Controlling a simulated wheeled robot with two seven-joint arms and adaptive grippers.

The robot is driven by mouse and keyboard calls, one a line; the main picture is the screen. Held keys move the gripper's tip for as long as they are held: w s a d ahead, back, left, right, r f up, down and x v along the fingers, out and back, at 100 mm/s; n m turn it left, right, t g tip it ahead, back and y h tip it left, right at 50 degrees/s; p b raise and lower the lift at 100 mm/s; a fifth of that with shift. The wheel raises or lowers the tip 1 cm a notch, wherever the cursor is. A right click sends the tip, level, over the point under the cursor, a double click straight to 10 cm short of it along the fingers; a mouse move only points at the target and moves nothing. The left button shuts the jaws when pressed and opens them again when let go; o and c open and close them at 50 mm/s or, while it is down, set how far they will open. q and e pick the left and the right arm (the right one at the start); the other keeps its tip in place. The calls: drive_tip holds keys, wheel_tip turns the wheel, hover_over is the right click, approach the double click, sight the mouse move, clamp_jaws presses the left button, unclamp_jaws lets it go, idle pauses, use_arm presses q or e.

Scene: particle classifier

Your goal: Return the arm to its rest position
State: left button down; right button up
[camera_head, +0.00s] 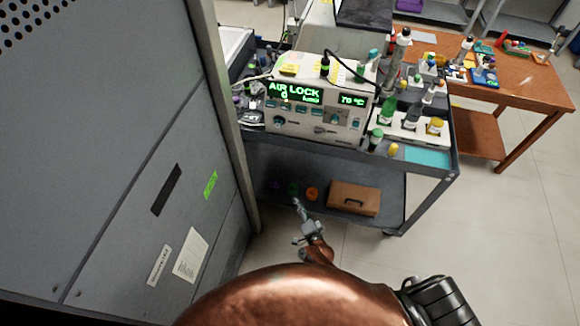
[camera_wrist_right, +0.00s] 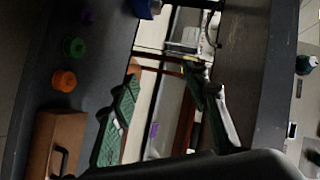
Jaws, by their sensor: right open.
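My right gripper (camera_head: 299,207) points away from me, low in front of the trolley (camera_head: 452,178). In the right wrist view its two green-padded fingers (camera_wrist_right: 165,75) stand apart with nothing between them. The instrument (camera_head: 318,122) on the trolley's upper shelf shows a green "AIR LOCK" display. My left gripper is out of view.
The lower shelf holds an orange lid (camera_head: 312,194), a green lid (camera_head: 293,189), a purple lid (camera_head: 275,184) and a brown box (camera_head: 354,198). Bottles (camera_head: 411,117) stand above. A grey cabinet (camera_head: 110,150) is close on the left. Floor (camera_head: 500,250) is clear at right.

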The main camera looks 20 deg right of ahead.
drive_tip(key=s+d+f+n+g+y, duration=0.15)
drive_tip(key=s+f+n+g, duration=0.25)
drive_tip(key=s+f, duration=0.7)
drive_tip(key=s+d+f+n+g, duration=0.25)
drive_tip(key=s+f+n, duration=0.25)
drive_tip(key=s+f, duration=0.6)
drive_tip(key=s+d+f+n+g, duration=0.1)
drive_tip(key=s+f+n+g, duration=0.1)
drive_tip(key=s, duration=0.9)
drive_tip(key=s+d+f+n+g+h, duration=0.1)
drive_tip(key=s+d+f+n+g, duration=0.1)
drive_tip(key=s, duration=0.9)
drive_tip(key=s+d+f+n+g, duration=0.1)
drive_tip(key=s+g, duration=0.3)
drive_tip(key=s, duration=0.8)
drive_tip(key=shift+d+f+n, duration=0.4)
drive_tip(key=shift+f+n, duration=0.3)
drive_tip(key=shift+f, duration=0.2)
drive_tip(key=shift+w+a+h, duration=0.1)
drive_tip(key=shift+h, duration=0.15)
drive_tip(key=shift+c, duration=0.4)
